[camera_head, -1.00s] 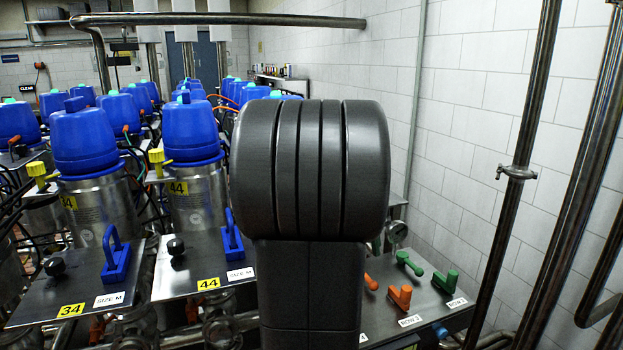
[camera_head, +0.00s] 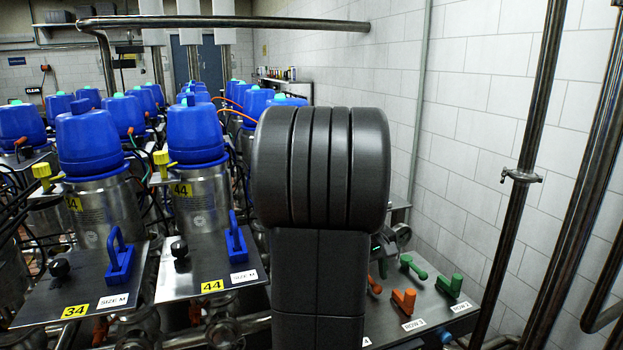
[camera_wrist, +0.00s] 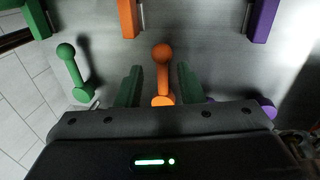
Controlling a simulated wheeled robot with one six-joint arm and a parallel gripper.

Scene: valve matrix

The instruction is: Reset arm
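My gripper (camera_wrist: 158,74) is open in the wrist view, its two greenish fingers apart. An orange lever (camera_wrist: 162,72) with a round knob lies between the fingers, with a gap visible on each side. A green lever (camera_wrist: 73,70) is to its left, and a purple knob (camera_wrist: 266,108) is partly hidden at the right behind the gripper body. In the head view my large dark arm link covers the middle.
The right panel bears orange handles (camera_head: 404,300) and green handles (camera_head: 450,286). Several blue-topped steel valves (camera_head: 195,133) stand at left, with plates labelled 34 and 44. A vertical pipe (camera_head: 519,178) and white tiled wall (camera_head: 470,110) bound the right side.

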